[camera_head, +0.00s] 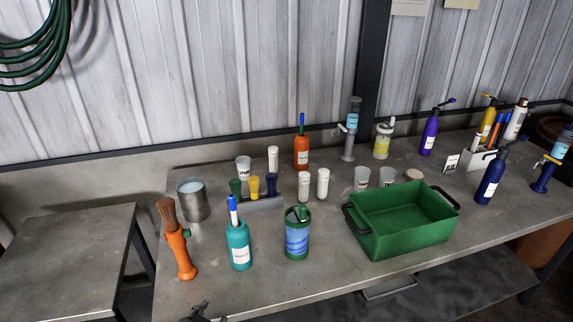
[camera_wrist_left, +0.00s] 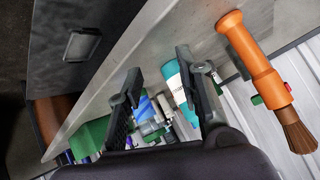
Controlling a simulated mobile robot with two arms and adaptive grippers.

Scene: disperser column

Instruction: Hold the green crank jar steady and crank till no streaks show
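The green crank jar (camera_head: 297,236) stands upright near the front of the bench, with a green rim and base. Its clear wall shows blue contents with lighter blue streaks. My right gripper is not in view.
A teal bottle (camera_head: 238,245) stands just left of the jar, and an orange-handled brush (camera_head: 177,240) farther left. A green bin (camera_head: 403,220) is to the right. A rack with small coloured pieces (camera_head: 262,203) and white bottles (camera_head: 323,184) stand behind. The front strip is clear.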

